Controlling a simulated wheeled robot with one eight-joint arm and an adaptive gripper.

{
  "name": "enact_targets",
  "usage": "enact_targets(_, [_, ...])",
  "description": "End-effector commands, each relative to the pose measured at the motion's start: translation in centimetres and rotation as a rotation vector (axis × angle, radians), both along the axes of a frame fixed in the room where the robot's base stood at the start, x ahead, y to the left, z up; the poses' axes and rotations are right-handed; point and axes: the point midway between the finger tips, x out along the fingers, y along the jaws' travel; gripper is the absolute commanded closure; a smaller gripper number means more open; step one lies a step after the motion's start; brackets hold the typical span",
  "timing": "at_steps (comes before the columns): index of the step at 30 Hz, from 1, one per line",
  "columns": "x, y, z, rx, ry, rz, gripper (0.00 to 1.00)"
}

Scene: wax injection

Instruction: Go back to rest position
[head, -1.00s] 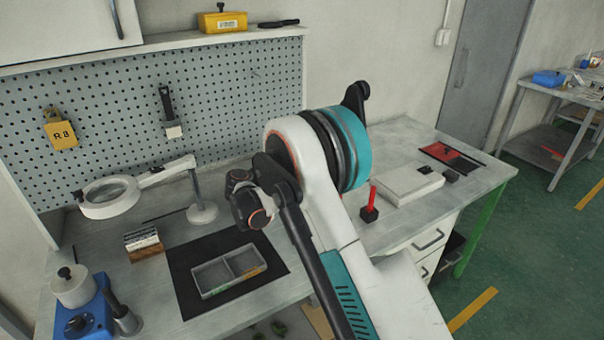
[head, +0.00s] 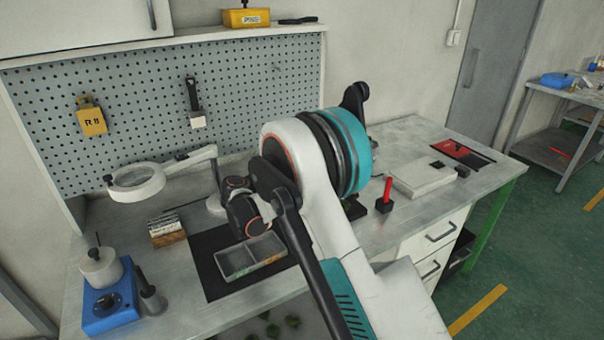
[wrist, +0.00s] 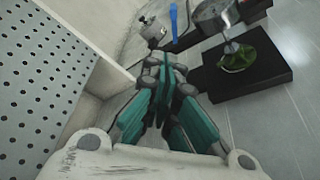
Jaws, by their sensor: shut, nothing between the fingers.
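My gripper (wrist: 166,72) shows in the wrist view with its teal fingers together, shut and empty. It is beside the pegboard (wrist: 42,85), which fills the left of that view. A black block (wrist: 245,85) with a green piece and a round metal part on it lies to the right of the fingers, apart from them. In the head view my raised arm fills the middle and the gripper cannot be made out.
On the bench stand a grey two-part tray (head: 232,265) on a black mat (head: 215,287), a magnifier lamp (head: 137,183), a blue wax pot (head: 108,305), a red stick in a black holder (head: 384,206) and a white slab (head: 422,180). The bench's front right is clear.

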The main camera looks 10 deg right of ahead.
Motion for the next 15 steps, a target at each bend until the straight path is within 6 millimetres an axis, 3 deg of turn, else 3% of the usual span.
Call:
enact_targets(11, [-0.12, 0.06, -0.03, 0.000, 0.000, -0.001, 1.00])
enact_targets(15, [-0.53, -0.46, 0.85, 0.032, -0.003, -0.003, 1.00])
